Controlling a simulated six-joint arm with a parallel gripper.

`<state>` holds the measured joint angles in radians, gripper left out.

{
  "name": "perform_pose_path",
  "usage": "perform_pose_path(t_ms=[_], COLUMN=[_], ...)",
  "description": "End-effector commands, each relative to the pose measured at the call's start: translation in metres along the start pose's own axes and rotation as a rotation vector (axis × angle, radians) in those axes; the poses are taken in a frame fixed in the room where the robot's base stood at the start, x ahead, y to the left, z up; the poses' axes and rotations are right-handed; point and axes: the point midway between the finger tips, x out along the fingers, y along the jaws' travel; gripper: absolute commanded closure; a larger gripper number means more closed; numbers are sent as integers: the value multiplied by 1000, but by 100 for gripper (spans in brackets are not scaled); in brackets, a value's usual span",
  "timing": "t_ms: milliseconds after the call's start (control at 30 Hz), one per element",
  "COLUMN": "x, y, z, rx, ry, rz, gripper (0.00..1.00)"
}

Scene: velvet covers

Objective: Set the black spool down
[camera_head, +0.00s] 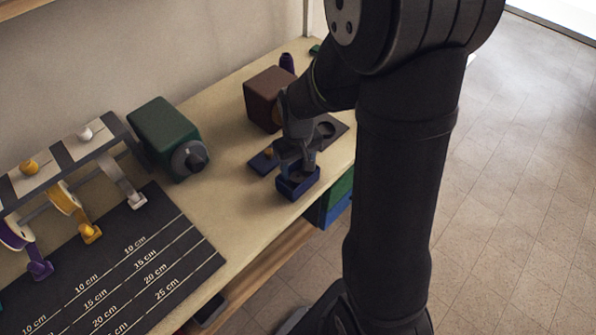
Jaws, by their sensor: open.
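My gripper (301,165) points down at a small blue open-topped box (298,191) near the front edge of the bench. Its jaws are open, and the fingertips are over or just inside the box. I cannot make out a black spool for certain. A dark round shape (325,130) sits on a dark tray (341,127) just behind the gripper, but I cannot tell whether it is a spool or a recess. The inside of the box is partly hidden by the gripper.
A brown block (268,97) stands behind my gripper, and a green box with a dark knob (167,137) stands to the left. A rack (65,160) with ribbon spools and a marked measuring mat (130,270) fill the left. Bare bench lies between mat and blue box.

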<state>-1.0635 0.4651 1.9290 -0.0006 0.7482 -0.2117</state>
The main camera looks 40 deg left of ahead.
Motion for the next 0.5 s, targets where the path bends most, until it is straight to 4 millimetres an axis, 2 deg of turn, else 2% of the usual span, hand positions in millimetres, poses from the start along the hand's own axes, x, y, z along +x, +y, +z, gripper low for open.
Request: perform_pose_path(t_ms=[100, 300, 500], x=[-26, -61, -78], y=[0, 0, 0], z=[-1, -1, 0], rx=[0, 0, 0], ry=[6, 5, 1], rz=[1, 1, 0], gripper=[42, 42, 42])
